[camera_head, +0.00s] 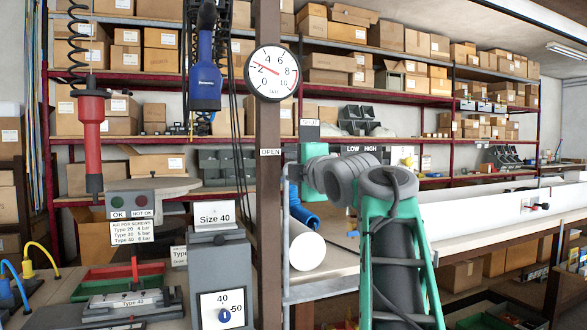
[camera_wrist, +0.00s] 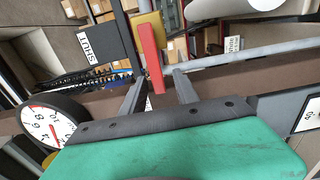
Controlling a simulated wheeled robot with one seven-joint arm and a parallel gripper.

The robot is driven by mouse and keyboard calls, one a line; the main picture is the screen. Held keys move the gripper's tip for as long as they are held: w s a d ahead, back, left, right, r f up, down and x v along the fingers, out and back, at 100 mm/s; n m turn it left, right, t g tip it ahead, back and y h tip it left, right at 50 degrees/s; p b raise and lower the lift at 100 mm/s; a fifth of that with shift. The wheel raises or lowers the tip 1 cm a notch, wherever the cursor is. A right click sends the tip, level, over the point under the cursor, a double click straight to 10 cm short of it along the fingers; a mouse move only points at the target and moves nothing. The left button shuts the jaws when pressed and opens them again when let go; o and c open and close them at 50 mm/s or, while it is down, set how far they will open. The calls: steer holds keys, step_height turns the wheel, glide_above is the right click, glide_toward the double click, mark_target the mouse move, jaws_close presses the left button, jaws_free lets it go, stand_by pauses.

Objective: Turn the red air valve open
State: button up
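The red valve lever (camera_wrist: 150,55) shows in the wrist view as a flat red bar. My gripper (camera_wrist: 161,72) is open, with its two grey fingers apart. The near end of the lever appears between the fingers, closer to the left one; I cannot tell whether they touch. A sign reading SHUT (camera_wrist: 90,48) appears upside down beside the lever. In the head view, an OPEN label (camera_head: 270,152) is on the brown post (camera_head: 268,210). The lever is not visible there, and my arm covers the area right of the post.
A round pressure gauge (camera_head: 273,73) is high on the post; it also shows in the wrist view (camera_wrist: 47,122). A grey Size 40 box (camera_head: 220,265) stands left of the post. A red tool (camera_head: 91,135) and blue tool (camera_head: 206,80) hang left. A white cylinder (camera_head: 307,250) lies right.

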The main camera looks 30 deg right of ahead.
steer(key=v, duration=0.7)
steer(key=shift+s, duration=0.4)
steer(key=shift+a, duration=0.1)
steer(key=w+a+f+m+g+y+p, duration=0.3)
steer(key=a+f+m+g+p, duration=0.3)
steer(key=a+f+m+p, duration=0.65)
steer(key=s+a+f+m+g+p, duration=0.1)
steer(key=s+a+f+g+p, duration=0.3)
steer(key=s+a+f+p, duration=0.2)
steer(key=s+a+f+m+g+p, duration=0.2)
steer(key=s+a+f+g+p, duration=0.2)
steer(key=s+p, duration=0.5)
step_height(320, 180, down, 3)
steer(key=shift+s+a+y, duration=0.4)
steer(key=shift+s+a, duration=0.75)
